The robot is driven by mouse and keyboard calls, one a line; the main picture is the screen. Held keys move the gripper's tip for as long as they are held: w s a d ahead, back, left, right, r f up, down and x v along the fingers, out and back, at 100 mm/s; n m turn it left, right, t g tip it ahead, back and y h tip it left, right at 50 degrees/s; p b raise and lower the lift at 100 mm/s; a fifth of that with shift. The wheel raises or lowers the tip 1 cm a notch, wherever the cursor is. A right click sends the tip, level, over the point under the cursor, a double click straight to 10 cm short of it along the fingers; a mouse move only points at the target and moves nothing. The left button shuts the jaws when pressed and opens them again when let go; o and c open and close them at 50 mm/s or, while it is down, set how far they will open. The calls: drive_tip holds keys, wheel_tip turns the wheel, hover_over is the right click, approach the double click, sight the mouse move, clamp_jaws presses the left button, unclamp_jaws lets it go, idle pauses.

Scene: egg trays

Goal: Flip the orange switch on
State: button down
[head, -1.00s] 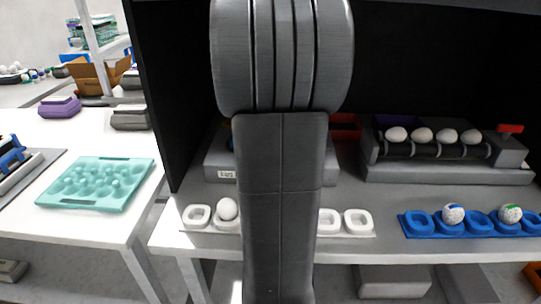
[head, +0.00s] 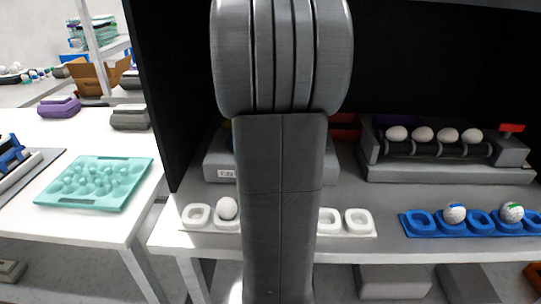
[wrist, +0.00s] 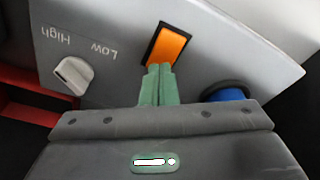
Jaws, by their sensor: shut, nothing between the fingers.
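The orange switch (wrist: 168,45) is a rectangular rocker in a black frame on a grey panel, seen in the wrist view. My gripper (wrist: 160,68) has green fingers, shut together and empty. The fingertips are at the lower edge of the switch in the picture and overlap it slightly. I cannot tell whether they touch it. The switch is not visible in the head view, where my grey arm blocks the middle. Which way the rocker is tilted is not clear.
On the panel (wrist: 120,20), a white knob (wrist: 73,74) marked High and Low is left of the switch, and a blue round part (wrist: 226,95) is right. In the head view, a white egg holder (head: 357,222) and a blue one (head: 421,223) stand at the shelf front.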

drive_tip(key=shift+f, duration=0.25)
wheel_tip(320, 180, up, 7)
drive_tip(key=p, duration=0.7)
drive_tip(key=shift+r, duration=0.1)
idle(0.4)
wheel_tip(320, 180, down, 7)
drive_tip(key=b, duration=0.7)
idle(0.4)
